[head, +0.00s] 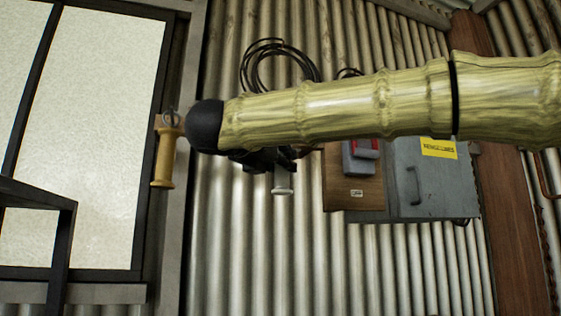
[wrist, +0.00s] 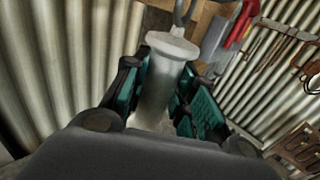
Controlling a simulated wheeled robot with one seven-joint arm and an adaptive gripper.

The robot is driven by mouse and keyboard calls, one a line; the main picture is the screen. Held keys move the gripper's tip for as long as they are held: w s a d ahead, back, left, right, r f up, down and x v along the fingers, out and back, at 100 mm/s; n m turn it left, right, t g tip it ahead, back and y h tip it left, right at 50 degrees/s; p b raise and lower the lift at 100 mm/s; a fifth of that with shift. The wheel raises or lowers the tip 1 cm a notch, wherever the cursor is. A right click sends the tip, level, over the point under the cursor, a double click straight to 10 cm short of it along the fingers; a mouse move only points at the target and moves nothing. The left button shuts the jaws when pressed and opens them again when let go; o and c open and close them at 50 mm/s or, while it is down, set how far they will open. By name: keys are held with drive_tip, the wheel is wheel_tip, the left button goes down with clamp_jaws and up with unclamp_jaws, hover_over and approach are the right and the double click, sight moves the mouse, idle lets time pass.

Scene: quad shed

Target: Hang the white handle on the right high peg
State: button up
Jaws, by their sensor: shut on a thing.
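The white handle (wrist: 157,95) is a spool-like grip with a wide flange, held between the teal-padded fingers of my gripper (wrist: 165,88) in the wrist view. A metal hook (wrist: 183,14) rises from its far end, in front of brown wood. In the head view my gripper (head: 265,158) is mostly hidden behind my arm, and the lower end of the white handle (head: 283,184) shows below it. A yellow handle (head: 163,160) hangs by a metal hook at a small wooden block on the left. I cannot make out the right high peg; my arm covers that area.
A wooden board (head: 352,192) with a red and grey switch (head: 360,158) is close right of the white handle. A grey metal box (head: 432,185) is beyond it. Black cable (head: 262,58) hangs above my arm. The window (head: 95,130) is at left; corrugated wall below is clear.

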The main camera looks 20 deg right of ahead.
drive_tip(key=o, duration=1.1)
drive_tip(key=shift+o, duration=0.2)
drive_tip(key=v, duration=1.2)
drive_tip(key=shift+a, duration=0.1)
